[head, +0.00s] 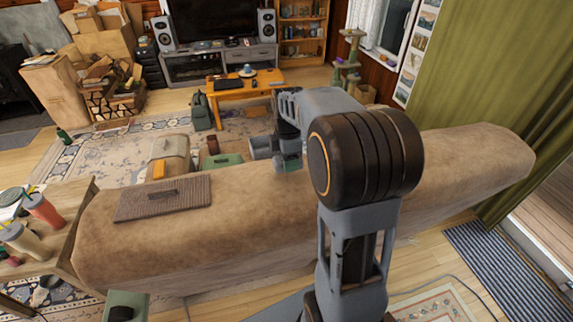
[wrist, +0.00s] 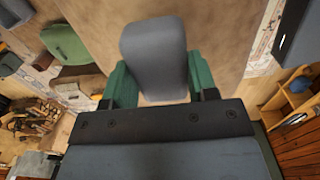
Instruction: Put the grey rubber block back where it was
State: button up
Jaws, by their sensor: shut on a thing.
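The grey rubber block (wrist: 156,50) is between the green fingers of my gripper (wrist: 160,80) in the wrist view. The gripper is shut on its near part, and its rounded far end sticks out past the fingers. In the head view my gripper (head: 288,162) is over the far edge of the brown sofa back (head: 260,215), near its middle. I cannot clearly make out the block there. The brown surface shows behind the block in the wrist view; I cannot tell the gap between them.
A side table with cups (head: 42,208) stands further left. The right part of the sofa back (head: 475,160) is clear. A green curtain (head: 480,90) hangs at the right.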

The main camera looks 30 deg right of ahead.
jog(key=shift+w+f, duration=0.3)
jog(key=shift+f, duration=0.05)
jog(key=shift+w+f, duration=0.1)
jog(key=shift+f, duration=1.55)
jog(key=shift+f, duration=0.1)
jog(key=o, duration=0.8)
notch_tip(320, 180, up, 11)
jog(key=shift+r, duration=0.2)
jog(key=shift+a+r, duration=0.15)
jog(key=shift+r, duration=0.15)
jog(key=s+a+f+m+t, duration=0.1)
jog(key=s+a+m, duration=0.2)
jog(key=s+m, duration=0.2)
jog(key=s+a+f+m+t, duration=0.2)
jog(key=s+a+m, duration=0.1)
jog(key=s+m, duration=0.2)
jog(key=s+a+f+m+t, duration=0.1)
jog(key=s+a+m, duration=0.2)
jog(key=s+m, duration=0.2)
jog(key=shift+s+f+m, duration=0.35)
jog(key=shift+s+m, duration=0.05)
jog(key=shift+s, duration=0.2)
